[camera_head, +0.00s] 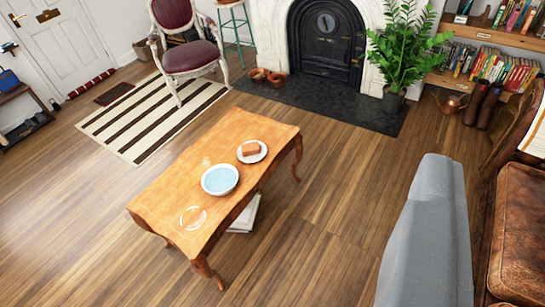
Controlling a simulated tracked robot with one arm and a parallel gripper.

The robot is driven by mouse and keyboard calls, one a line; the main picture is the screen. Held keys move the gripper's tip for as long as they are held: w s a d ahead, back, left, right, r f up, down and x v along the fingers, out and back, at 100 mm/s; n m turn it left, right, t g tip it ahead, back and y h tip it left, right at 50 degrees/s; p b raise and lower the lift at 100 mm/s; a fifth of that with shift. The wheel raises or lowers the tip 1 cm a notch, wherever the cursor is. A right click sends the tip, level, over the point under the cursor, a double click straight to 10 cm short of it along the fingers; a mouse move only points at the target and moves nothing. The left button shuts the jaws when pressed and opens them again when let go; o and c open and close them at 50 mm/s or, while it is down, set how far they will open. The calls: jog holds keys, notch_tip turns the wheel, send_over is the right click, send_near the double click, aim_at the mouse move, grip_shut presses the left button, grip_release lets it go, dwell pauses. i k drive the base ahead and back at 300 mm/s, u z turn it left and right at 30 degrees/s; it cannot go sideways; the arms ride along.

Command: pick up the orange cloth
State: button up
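A small orange-brown block-shaped item (251,149) lies on a white plate (262,157) on the wooden coffee table (170,190). It may be the orange cloth, folded, but it is too small to tell. No other orange cloth is clear to me. A grey, smooth part of mine (430,240), perhaps my gripper, rises from the bottom edge at the right. It is apart from the table in the picture. No pair of fingertips can be made out, and I see nothing held.
A white bowl with pale blue inside (220,180) stands beside the plate. A clear round item (193,217) is near the table's left end. A brown leather seat (520,235) is at right. A red chair (188,45) and potted plant (395,85) stand behind. Wooden floor surrounds the table.

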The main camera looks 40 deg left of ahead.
aim_at(248, 149)
jog(key=z, duration=0.15)
jog(key=i, duration=2.1)
jog(key=u, duration=1.05)
jog(key=i, duration=1.2)
jog(key=u, duration=0.8)
